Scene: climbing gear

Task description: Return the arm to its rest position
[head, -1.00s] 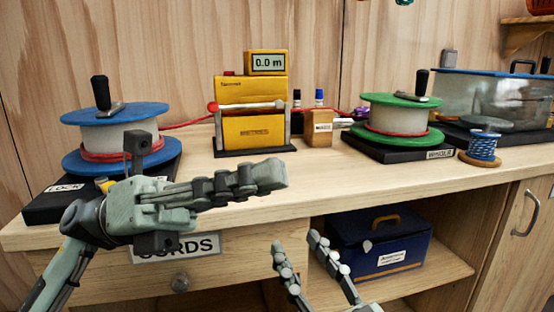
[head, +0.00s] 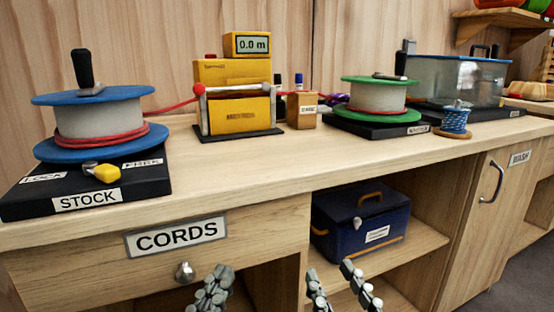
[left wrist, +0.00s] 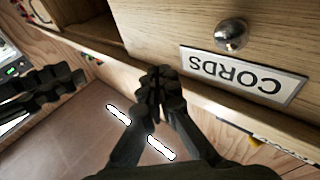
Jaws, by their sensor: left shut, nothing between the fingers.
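My left gripper (head: 212,288) is low in the head view, in front of the drawer labelled CORDS (head: 180,237). It is shut and empty. In the left wrist view its fingertips (left wrist: 160,88) meet, near the drawer's knob and label. My right gripper (head: 340,282) is at the bottom centre of the head view, below the blue box. Its two fingers are spread apart, with nothing between them.
On the bench stand a blue STOCK reel (head: 95,120) with a yellow lever (head: 104,172), a yellow meter (head: 236,100) reading 0.0 m, a green reel (head: 375,100), a blue cord spool (head: 456,120) and a clear bin (head: 460,82). A blue box (head: 360,222) sits on the shelf below.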

